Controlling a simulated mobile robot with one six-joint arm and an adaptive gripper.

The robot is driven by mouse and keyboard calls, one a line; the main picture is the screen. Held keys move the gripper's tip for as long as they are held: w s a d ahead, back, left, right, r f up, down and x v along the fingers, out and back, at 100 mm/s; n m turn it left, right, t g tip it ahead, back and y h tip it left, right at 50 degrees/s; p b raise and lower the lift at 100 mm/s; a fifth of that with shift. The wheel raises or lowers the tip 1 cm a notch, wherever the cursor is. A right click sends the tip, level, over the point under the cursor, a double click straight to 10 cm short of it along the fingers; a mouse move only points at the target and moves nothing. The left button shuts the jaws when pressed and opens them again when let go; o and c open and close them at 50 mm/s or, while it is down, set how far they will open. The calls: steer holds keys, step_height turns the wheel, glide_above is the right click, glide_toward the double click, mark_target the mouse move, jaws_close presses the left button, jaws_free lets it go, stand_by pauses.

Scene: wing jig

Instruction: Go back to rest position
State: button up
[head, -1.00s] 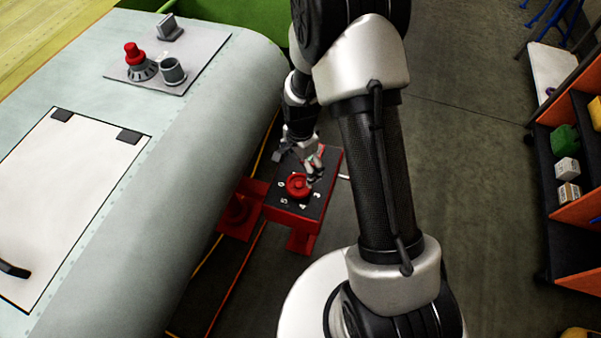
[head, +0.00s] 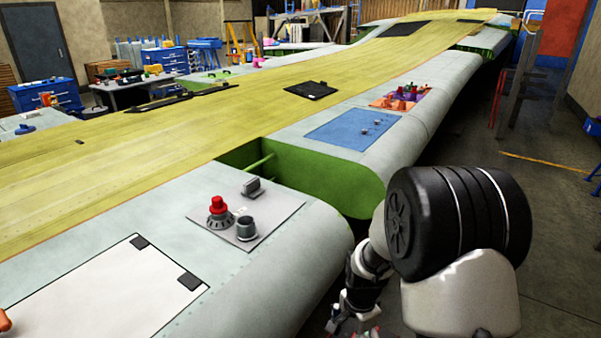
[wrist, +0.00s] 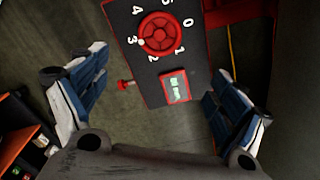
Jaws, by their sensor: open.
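My gripper (wrist: 155,100) is open and empty in the wrist view, its two fingers apart at left and right. Beyond the fingers is a black-topped red box with a red round dial (wrist: 160,35), numbers around it, a small lit display (wrist: 176,87) and a red-knobbed pin (wrist: 126,85) at its side. The fingers look apart from the dial. In the head view my gripper (head: 352,325) shows only partly at the bottom edge, beside the wing's rounded edge, and the dial box is out of view.
The wing (head: 290,275) fills the left and middle of the head view. A blue panel (head: 335,132) lies farther along. Open floor (head: 560,215) is at right.

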steer(key=s+r+n+t, duration=0.1)
steer(key=s+r+n, duration=0.25)
steer(key=r, duration=0.55)
steer(key=s+r+n+t, duration=0.1)
steer(key=s+r+n, duration=0.25)
steer(key=r, duration=0.65)
steer(key=s+r+n+t, duration=0.1)
steer(key=s+r+n, duration=0.2)
steer(key=s, duration=0.4)
steer(key=s+r+n+t, duration=0.1)
steer(key=s+r+n, duration=0.2)
steer(key=s, duration=0.4)
steer(key=shift+s+a+r, duration=0.25)
steer(key=shift+s+r, duration=0.15)
steer(key=shift+r, duration=0.35)
